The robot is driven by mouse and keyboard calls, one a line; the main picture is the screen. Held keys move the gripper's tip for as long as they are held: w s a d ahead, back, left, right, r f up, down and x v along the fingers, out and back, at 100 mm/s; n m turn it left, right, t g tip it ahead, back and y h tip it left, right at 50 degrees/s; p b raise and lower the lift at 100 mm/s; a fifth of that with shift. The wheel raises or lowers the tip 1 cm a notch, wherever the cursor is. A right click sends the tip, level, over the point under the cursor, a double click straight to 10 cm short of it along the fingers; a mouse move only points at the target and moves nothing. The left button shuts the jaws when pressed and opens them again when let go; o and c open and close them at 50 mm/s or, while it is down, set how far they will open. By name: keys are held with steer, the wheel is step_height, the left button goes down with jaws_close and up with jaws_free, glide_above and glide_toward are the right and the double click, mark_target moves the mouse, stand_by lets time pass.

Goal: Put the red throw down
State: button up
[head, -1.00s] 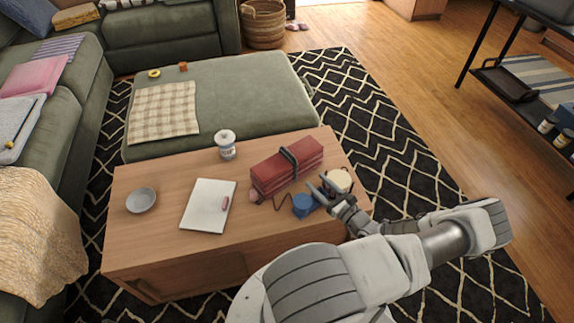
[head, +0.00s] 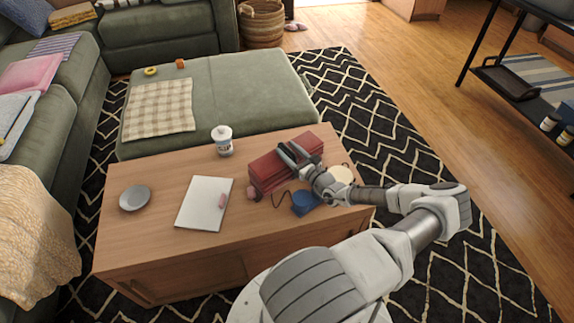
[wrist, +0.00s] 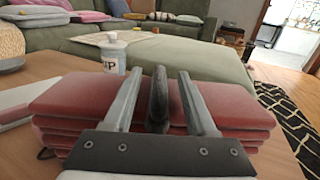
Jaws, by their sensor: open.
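The red throw (head: 265,172) is folded into a thick block with a dark strap or handle over its middle. It lies on the wooden coffee table, towards the back right. In the wrist view the throw (wrist: 75,100) spreads across the picture, with the dark strap (wrist: 157,100) standing upright at its centre. My gripper (head: 290,149) is over the throw. In the wrist view my gripper (wrist: 160,71) is open, with one finger on each side of the strap and a visible gap on both sides.
The coffee table (head: 150,225) also holds a grey dish (head: 135,198), a white notebook (head: 200,205), a white labelled jar (head: 222,140), a blue object (head: 304,203) and a cream round object (head: 343,174). A green ottoman (head: 235,95) stands behind. Bare tabletop shows at the left.

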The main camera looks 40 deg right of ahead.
steer(key=shift+w, duration=0.5)
jaws_close()
stand_by(1.1)
